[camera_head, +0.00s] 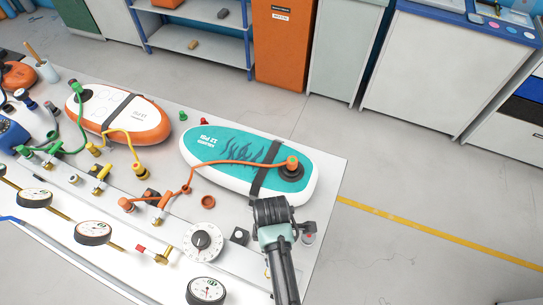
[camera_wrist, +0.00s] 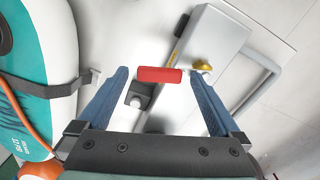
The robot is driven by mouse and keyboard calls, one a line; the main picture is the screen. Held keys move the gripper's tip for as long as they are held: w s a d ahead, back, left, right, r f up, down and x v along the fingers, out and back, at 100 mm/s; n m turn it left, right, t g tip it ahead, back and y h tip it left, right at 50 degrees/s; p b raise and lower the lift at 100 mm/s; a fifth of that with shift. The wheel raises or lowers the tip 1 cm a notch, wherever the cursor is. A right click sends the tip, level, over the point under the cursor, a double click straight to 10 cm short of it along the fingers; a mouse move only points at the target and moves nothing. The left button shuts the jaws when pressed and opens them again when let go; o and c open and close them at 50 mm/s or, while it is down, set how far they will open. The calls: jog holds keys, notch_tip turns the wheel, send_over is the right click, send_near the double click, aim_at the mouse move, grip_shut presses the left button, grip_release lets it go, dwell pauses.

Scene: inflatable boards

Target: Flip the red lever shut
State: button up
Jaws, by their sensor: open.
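A red lever (camera_wrist: 160,74) shows in the wrist view as a short bar lying crosswise between the fingertips, beside a grey metal box. My gripper (camera_wrist: 158,77) is open, with one blue finger on each side of the lever. I see no clear contact, and the height gap cannot be told. In the head view my gripper (camera_head: 272,212) is over the right end of the bench, and this lever is hidden there.
A teal inflatable board (camera_head: 225,150) lies close to my gripper, with an orange hose (camera_head: 230,162) across it. A black switch block (camera_wrist: 140,95) and a brass fitting (camera_wrist: 202,66) flank the lever. Gauges and a white dial (camera_head: 202,242) stand left. Floor is clear right of the bench.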

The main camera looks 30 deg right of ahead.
grip_shut()
dwell(0.4)
